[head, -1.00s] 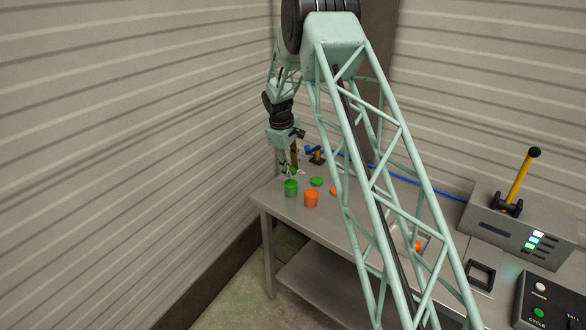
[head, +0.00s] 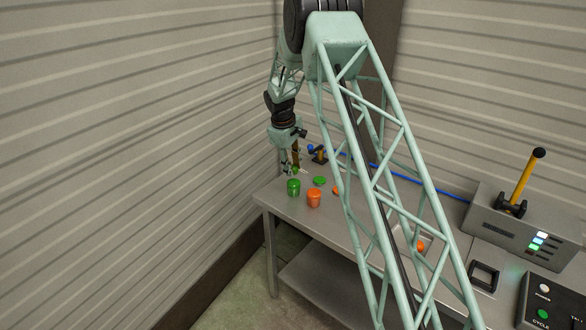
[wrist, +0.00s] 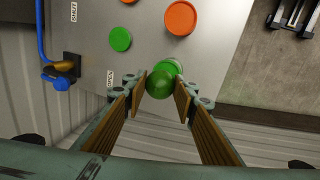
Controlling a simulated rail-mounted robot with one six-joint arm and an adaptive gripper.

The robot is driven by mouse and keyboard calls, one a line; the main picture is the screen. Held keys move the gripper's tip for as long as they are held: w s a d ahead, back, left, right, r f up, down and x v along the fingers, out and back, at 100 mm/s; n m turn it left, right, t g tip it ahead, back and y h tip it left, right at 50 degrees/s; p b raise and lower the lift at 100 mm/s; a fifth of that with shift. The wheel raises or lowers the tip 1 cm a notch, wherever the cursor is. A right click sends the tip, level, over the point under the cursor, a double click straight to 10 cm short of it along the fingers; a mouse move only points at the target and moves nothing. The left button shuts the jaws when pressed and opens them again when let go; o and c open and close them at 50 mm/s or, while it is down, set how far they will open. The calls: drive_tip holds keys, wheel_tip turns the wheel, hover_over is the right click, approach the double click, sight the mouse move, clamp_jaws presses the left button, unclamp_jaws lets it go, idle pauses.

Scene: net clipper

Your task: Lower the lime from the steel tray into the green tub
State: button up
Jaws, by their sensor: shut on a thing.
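The lime (wrist: 160,84) is a round green fruit between the two fingers of my gripper (wrist: 161,88) in the wrist view. My gripper (head: 294,170) is shut on it, and the lime is small and partly covered in the head view. The green tub (head: 293,188) stands near the table's left end, just below my gripper in the head view. In the wrist view the lime covers most of the green tub (wrist: 174,66), whose edge shows behind it. The lime looks above the tub's rim; I cannot tell the exact gap. The steel tray is largely behind my arm.
An orange tub (head: 314,199) stands close to the right of the green one. A green lid (head: 319,181) and an orange lid (head: 336,190) lie behind them. A yellow-and-black valve (head: 318,154) with a blue hose is further back. The table's left edge is near.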

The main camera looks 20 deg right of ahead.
drive_tip(key=shift+f, duration=0.15)
drive_tip(key=shift+s+a+b+x, duration=0.15)
drive_tip(key=shift+b+x, duration=0.2)
drive_tip(key=shift+x, duration=0.45)
drive_tip(key=shift+s+a+b+x, duration=0.15)
drive_tip(key=shift+b+x, duration=0.25)
drive_tip(key=shift+x, duration=0.35)
drive_tip(key=shift+a+b+x, duration=0.15)
drive_tip(key=shift+b+x, duration=0.2)
drive_tip(key=shift+x, duration=0.45)
drive_tip(key=shift+f, duration=0.25)
drive_tip(key=shift+s+f, duration=0.2)
drive_tip(key=shift+f, duration=0.05)
drive_tip(key=o, duration=1)
drive_tip(key=shift+w+f, duration=0.1)
drive_tip(key=shift+c, duration=0.2)
drive_tip(key=shift+r, duration=0.25)
